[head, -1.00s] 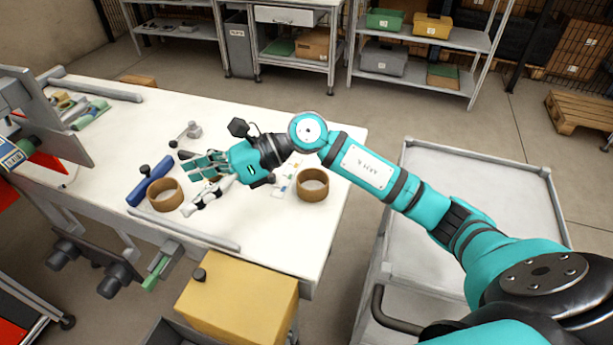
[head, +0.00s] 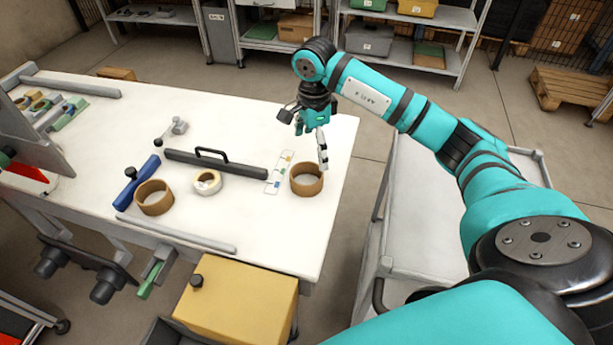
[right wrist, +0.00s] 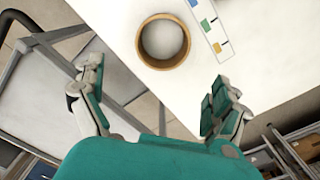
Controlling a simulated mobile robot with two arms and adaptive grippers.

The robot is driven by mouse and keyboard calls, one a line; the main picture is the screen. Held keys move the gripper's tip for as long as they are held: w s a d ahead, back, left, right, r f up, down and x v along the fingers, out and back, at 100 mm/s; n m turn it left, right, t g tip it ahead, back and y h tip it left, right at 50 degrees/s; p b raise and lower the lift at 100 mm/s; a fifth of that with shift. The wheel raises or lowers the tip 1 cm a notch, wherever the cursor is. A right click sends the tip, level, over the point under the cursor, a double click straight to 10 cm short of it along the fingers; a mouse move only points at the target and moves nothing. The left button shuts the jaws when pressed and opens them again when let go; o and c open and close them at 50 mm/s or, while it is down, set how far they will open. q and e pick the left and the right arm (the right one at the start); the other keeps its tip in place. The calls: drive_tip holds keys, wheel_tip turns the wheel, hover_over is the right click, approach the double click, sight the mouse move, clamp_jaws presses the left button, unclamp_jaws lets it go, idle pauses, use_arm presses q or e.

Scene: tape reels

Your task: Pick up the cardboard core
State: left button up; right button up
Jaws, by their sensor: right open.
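A brown cardboard core (head: 306,190) stands on its end at the right part of the white table; it also shows in the right wrist view (right wrist: 164,63), as an open ring. A second brown ring (head: 153,205) of similar look stands further left on the table. My right gripper (head: 312,148) is open and empty, above and just behind the right-hand core in the head view. In the right wrist view its fingers (right wrist: 155,90) are spread wide, with the core beyond them. My left gripper is not in view.
A white tape roll (head: 206,187), a dark bar with a handle (head: 228,165), a blue tool (head: 131,187) and a card with coloured squares (head: 280,172) lie on the table (head: 240,227). A yellow box (head: 240,300) stands before it. A grey cart (head: 420,220) stands to the right.

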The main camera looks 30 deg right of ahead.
sight(310, 171)
wheel_tip(310, 171, down, 4)
drive_tip(key=shift+a+f, duration=0.1)
drive_tip(key=f+p, duration=0.1)
drive_tip(key=f, duration=0.3)
drive_tip(key=shift+a+f+p, duration=0.1)
drive_tip(key=shift+a+p, duration=0.1)
drive_tip(key=shift+p, duration=0.15)
drive_tip(key=shift+f, duration=0.5)
drive_tip(key=c, duration=1)
drive_tip(key=shift+w+r, duration=0.1)
drive_tip(key=shift+c, duration=0.2)
